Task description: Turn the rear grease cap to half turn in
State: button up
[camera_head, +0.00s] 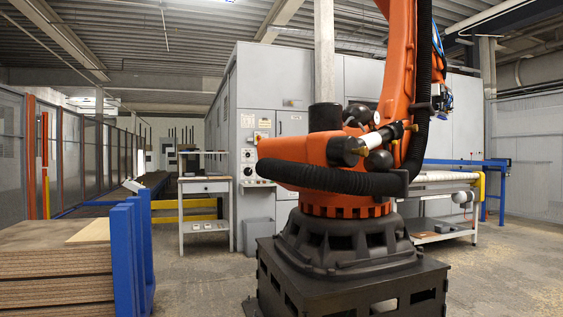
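A large orange industrial robot arm (401,60) stands on a black base (345,283) right of the middle. Around its lower joint are dark rounded motor housings and a light cylinder (378,139). Small yellow fittings (414,127) show near the ends of this cylinder. I cannot tell which part, if any, is the rear grease cap or how far it is turned. The far side of the orange arm is hidden. My gripper is not in view.
A thick black hose (330,179) wraps the front of the orange arm. Stacked boards (55,267) and a blue frame (128,255) stand at the left. A workbench (205,187) and grey cabinets (290,90) are behind. Floor is clear at left centre and right front.

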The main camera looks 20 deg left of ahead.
aim_at(364, 150)
jog(key=i+u, duration=0.25)
jog(key=u, duration=0.15)
jog(key=i+u, duration=0.25)
jog(key=u, duration=0.2)
jog(key=i+l+u, duration=0.1)
jog(key=u, duration=0.3)
jog(key=i+l+u, duration=0.2)
jog(key=u, duration=0.2)
jog(key=i+l, duration=0.05)
jog(key=i, duration=0.05)
